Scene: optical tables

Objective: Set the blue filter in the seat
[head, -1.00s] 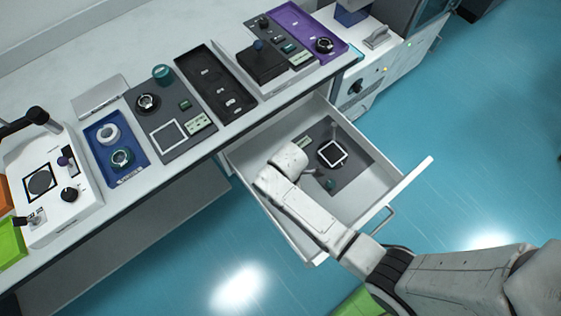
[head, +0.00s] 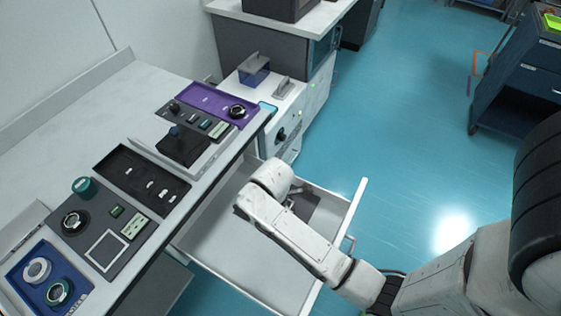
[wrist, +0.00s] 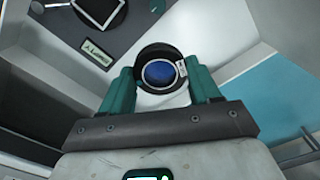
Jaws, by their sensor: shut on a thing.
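The blue filter (wrist: 159,73), a dark ring around a blue disc, shows in the wrist view between the teal fingers of my gripper (wrist: 160,78). The fingers are shut on it from both sides. In the head view my arm reaches over the open white drawer (head: 240,262); the fingers and the filter are hidden there. A dark grey panel with a white-framed square (wrist: 99,12) and a pale green label (wrist: 94,53) lies beyond the filter in the wrist view. I cannot tell which part is the seat.
On the bench are a blue tray (head: 27,292) with two rings, a grey panel (head: 125,262), a black tray (head: 110,166) and a purple tray (head: 202,94). A white box with a dark knob (head: 281,134) stands behind the drawer. The blue floor at right is mostly clear.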

